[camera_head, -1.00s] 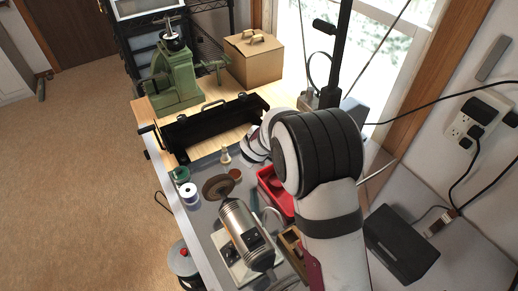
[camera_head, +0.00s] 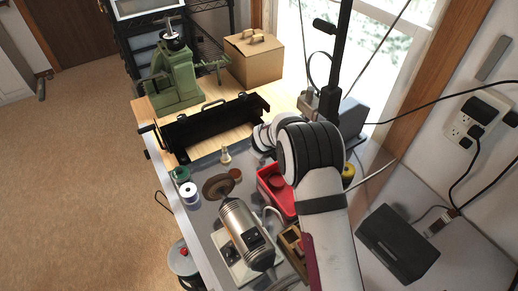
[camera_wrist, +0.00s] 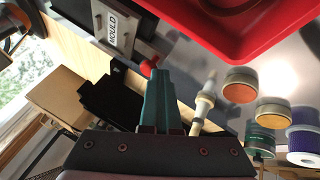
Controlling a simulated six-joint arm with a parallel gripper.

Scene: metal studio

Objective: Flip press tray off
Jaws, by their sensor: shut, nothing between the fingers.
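In the wrist view, my gripper (camera_wrist: 158,72) has its teal fingers together and empty. A red-tipped lever (camera_wrist: 148,66) is right by the fingertips; I cannot tell whether they touch. No label reading "press tray" is legible, and I cannot tell which way the lever is thrown. In the head view my arm hides the fingers and the panel. A long black tray-like fixture (camera_head: 208,128) with handles sits on the wooden bench top.
A red tray (camera_head: 275,190) lies near my arm and fills the wrist view's top right (camera_wrist: 240,45). Several small pots and spools (camera_head: 190,192), a pale fitting (camera_head: 225,155) and a silver motor (camera_head: 243,232) stand on the bench.

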